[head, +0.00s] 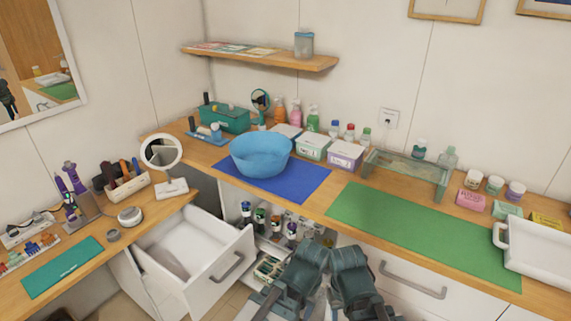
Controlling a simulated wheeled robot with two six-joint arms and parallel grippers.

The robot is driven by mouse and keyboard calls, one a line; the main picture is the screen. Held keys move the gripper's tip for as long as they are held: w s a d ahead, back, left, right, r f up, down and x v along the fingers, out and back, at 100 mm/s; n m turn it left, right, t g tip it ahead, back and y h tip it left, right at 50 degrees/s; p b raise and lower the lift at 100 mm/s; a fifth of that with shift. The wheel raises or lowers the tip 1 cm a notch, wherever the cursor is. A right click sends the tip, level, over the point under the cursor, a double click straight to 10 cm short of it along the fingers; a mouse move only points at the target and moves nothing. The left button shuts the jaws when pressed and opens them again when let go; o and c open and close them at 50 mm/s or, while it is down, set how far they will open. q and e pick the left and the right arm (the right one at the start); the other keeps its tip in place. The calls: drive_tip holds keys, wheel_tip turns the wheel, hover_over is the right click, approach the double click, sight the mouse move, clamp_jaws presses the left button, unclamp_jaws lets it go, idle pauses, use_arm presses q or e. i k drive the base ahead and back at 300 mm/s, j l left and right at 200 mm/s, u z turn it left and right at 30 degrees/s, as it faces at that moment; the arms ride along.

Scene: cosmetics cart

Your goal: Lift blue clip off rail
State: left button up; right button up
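I cannot single out the blue clip for certain. On the left table, a pale strip (30,251) carries several small coloured pieces, some bluish; they are too small to tell apart, and I cannot tell if this is the rail. My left gripper (305,262) and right gripper (348,262) are dark and side by side at the bottom centre, in front of the cabinet, far from that strip. Their fingertips are not clear. I see nothing held in either.
An open white drawer (197,262) juts out between the left table and my arms. A blue bowl (261,157) stands on a blue mat (300,187). A green mat (425,237) lies bare on the right counter. A round mirror (161,151) stands at the corner.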

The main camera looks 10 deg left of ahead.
sight(31, 247)
drive_tip(key=u, duration=2.2)
drive_tip(key=i+j+z, duration=0.1)
drive_tip(key=z, duration=0.7)
drive_tip(key=i+j+z, duration=0.25)
drive_tip(key=j+z, duration=0.25)
drive_tip(key=j, duration=0.15)
drive_tip(key=j+z, duration=0.2)
drive_tip(key=j, duration=0.15)
drive_tip(key=i+j, duration=0.1)
drive_tip(key=j, duration=0.4)
drive_tip(key=i+j+z, duration=0.1)
drive_tip(key=j, duration=0.35)
